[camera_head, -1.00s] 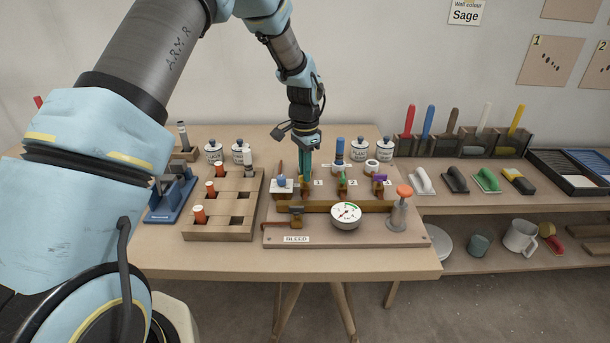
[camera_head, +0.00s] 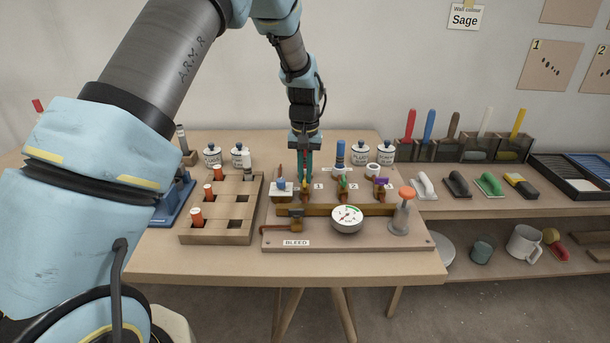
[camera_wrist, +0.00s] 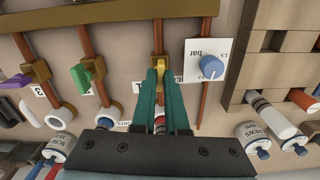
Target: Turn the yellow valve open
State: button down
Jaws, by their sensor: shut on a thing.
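My gripper (camera_head: 305,180) points down from above and is shut on the yellow handle. It shows in the wrist view (camera_wrist: 163,82) too, with the fingers largely covering the handle. The round gauge (camera_head: 347,218) stands in front of the valves; its needle is too small to read surely.
The green valve (camera_head: 342,184) and purple valve (camera_head: 381,181) stand to the right of the yellow one. A blue knob (camera_wrist: 211,66) on a white plate is close beside my gripper. A wooden block with pegs (camera_head: 236,209) is at left. An orange-topped device (camera_head: 405,205) is at right.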

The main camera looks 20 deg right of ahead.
aim_at(305, 177)
jog(key=shift+n, duration=0.7)
jog(key=c, duration=0.9)
grip_release()
jog(key=shift+c, duration=0.2)
notch_tip(305, 177, up, 11)
jog(key=b, duration=0.2)
jog(key=shift+b, duration=0.3)
jog(key=shift+f, duration=0.1)
